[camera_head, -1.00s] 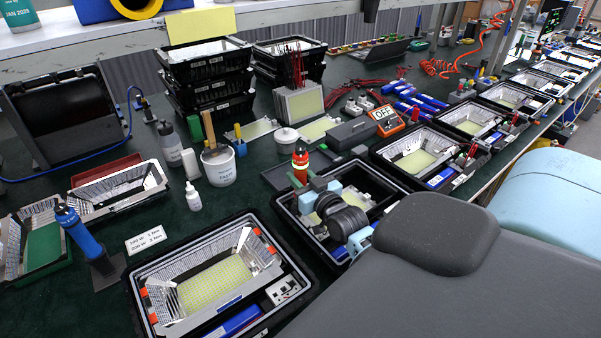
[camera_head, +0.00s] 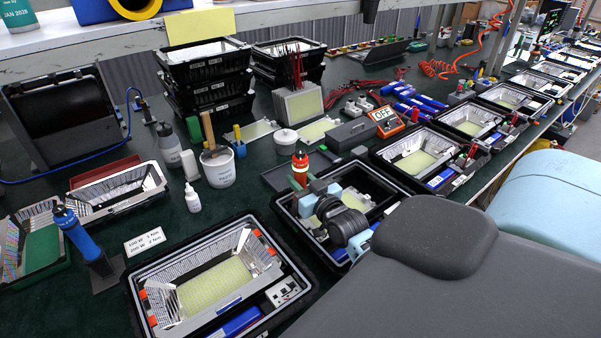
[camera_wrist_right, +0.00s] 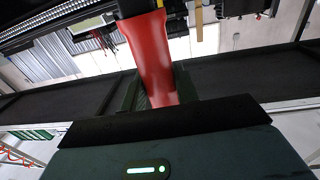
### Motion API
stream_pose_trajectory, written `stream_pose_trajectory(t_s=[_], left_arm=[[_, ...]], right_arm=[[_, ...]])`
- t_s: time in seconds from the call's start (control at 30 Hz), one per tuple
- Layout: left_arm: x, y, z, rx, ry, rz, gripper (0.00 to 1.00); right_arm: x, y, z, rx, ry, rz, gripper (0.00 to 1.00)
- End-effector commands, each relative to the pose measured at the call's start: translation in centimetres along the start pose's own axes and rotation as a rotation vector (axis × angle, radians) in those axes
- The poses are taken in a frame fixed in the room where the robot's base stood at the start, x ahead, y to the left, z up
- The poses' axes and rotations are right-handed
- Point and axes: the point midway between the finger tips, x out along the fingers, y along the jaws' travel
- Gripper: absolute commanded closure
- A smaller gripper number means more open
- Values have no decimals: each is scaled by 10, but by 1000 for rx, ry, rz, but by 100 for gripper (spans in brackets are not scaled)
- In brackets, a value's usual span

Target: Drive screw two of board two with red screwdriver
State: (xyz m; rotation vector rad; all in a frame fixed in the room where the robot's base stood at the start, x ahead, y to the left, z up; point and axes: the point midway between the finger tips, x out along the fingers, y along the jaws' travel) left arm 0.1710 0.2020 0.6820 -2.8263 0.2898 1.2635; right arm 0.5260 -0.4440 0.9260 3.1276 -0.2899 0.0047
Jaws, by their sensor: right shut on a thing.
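My right gripper (camera_head: 301,182) is shut on the red screwdriver (camera_head: 300,162), which stands roughly upright with its handle top showing. The wrist view shows the red handle (camera_wrist_right: 152,55) between my fingers. The gripper is over the left part of a black housing (camera_head: 285,212) with a yellow-dotted LED board (camera_head: 354,200) in it. My gripper and wrist cover part of the board. The screwdriver's tip and the screws are hidden or too small to make out, so contact cannot be told. My left gripper is not in view.
A nearer housing (camera_head: 137,290) holds a reflector and another dotted board (camera_head: 215,285). A blue screwdriver (camera_head: 80,232) stands in a holder at left. A white paste tub (camera_head: 217,168), a small bottle (camera_head: 192,198) and a meter (camera_head: 386,121) stand around. Green mat is clear near the label card (camera_head: 145,241).

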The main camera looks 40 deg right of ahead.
Motion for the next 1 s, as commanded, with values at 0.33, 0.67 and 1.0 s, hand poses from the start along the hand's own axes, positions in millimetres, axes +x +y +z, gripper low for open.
stream_pose_trajectory(t_s=[0.33, 0.67, 1.0], left_arm=[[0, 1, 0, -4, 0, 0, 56], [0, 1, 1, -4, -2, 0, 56], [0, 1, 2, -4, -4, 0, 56]], right_arm=[[0, 0, 1, 0, -1, 0, 97], [0, 0, 4, 1, -4, 0, 97], [0, 0, 7, 1, -6, 0, 97]])
